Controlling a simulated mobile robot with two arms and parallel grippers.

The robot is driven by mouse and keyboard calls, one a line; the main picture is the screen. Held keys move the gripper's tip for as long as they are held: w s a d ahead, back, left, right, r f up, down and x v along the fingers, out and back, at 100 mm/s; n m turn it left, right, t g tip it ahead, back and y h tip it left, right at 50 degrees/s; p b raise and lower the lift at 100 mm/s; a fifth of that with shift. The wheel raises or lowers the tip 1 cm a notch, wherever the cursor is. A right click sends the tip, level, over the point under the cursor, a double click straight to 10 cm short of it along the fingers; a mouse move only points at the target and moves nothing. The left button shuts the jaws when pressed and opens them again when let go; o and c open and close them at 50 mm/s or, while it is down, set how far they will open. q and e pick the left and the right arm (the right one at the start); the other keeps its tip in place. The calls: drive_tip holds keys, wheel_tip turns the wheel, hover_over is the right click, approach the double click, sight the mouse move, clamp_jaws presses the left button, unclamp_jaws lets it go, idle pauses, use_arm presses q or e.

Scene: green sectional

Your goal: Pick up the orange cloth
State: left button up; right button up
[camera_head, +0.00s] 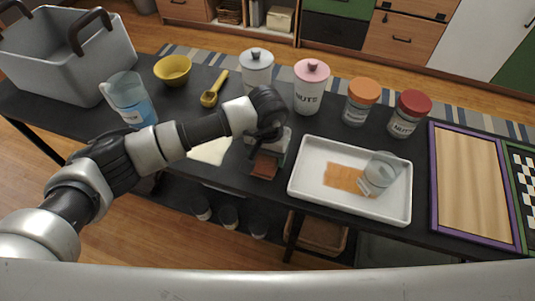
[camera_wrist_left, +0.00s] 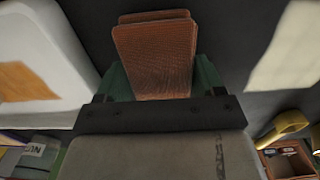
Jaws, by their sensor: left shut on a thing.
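The orange cloth (camera_head: 264,167) is a folded, brownish-orange piece at the front of the dark table, left of the white tray. My left gripper (camera_head: 271,148) reaches over it from above and is shut on it. In the left wrist view the cloth (camera_wrist_left: 155,55) sticks out from between the fingers of my left gripper (camera_wrist_left: 158,88). I cannot tell whether the cloth still touches the table. My right gripper is not in view.
The white tray (camera_head: 299,187) holds a tipped glass jar (camera_head: 379,172) and a flat orange patch (camera_head: 346,179). Lidded jars stand behind. A framed board (camera_head: 470,185) is right.

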use_arm(q)
drive_tip(key=shift+r, duration=0.1)
drive_tip(key=shift+r, duration=0.55)
wheel_tip(320, 180, up, 3)
drive_tip(key=shift+w+f+b, duration=0.1)
drive_tip(key=shift+b, duration=0.2)
drive_tip(key=s+d+r+b, duration=0.1)
drive_tip(key=s+d+r, duration=0.6)
drive_tip(key=d, duration=0.2)
drive_tip(key=shift+s, duration=0.3)
